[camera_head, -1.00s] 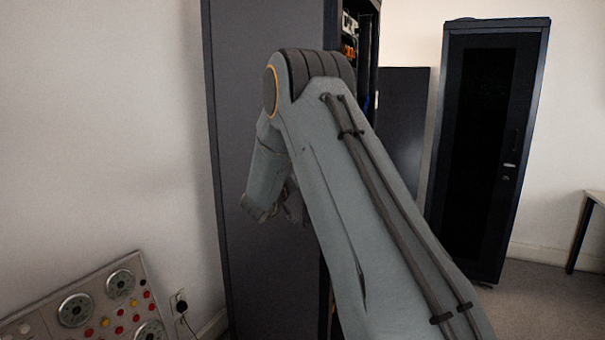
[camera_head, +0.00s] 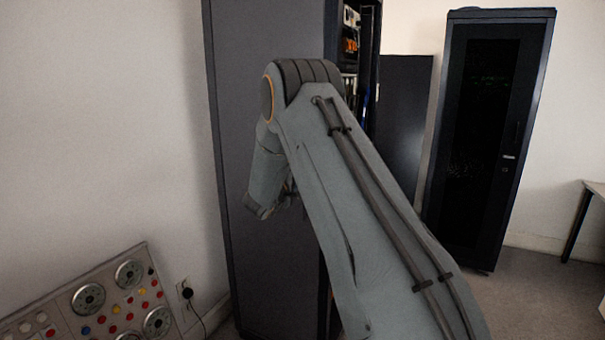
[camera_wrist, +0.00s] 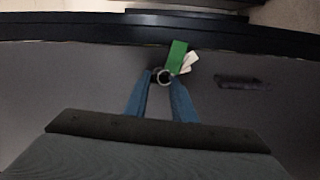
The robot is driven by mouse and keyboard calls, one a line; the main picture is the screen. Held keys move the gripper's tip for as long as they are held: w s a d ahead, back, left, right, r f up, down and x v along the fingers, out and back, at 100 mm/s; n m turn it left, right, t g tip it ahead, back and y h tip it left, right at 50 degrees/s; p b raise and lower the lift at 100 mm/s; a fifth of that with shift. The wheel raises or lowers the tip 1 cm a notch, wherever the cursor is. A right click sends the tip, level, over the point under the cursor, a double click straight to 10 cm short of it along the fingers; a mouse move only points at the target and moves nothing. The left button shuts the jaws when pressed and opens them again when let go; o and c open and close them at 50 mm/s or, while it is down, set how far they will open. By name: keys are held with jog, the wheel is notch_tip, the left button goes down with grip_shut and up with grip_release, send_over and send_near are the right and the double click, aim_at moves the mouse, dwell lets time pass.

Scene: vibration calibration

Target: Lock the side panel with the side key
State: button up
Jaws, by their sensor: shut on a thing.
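The side panel (camera_head: 270,60) is the tall dark grey side of a cabinet, upright behind my arm in the head view. In the wrist view the panel's surface (camera_wrist: 60,85) fills most of the picture. My gripper (camera_wrist: 163,78) has its two blue fingers shut on the side key, at a metal ring (camera_wrist: 163,77) with a green tag (camera_wrist: 177,57) and a white tag beside it. The key's shaft and any lock behind the fingers are hidden. A dark recessed handle or slot (camera_wrist: 242,83) lies on the panel to the right of the fingers.
The cabinet's open front with equipment (camera_head: 352,40) shows beyond my arm. A second dark cabinet (camera_head: 490,130) stands at the right. A control board with dials and buttons (camera_head: 110,300) is at lower left. A wall socket with a plug (camera_head: 187,292) is beside it.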

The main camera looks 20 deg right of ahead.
jog(key=shift+n, duration=0.6)
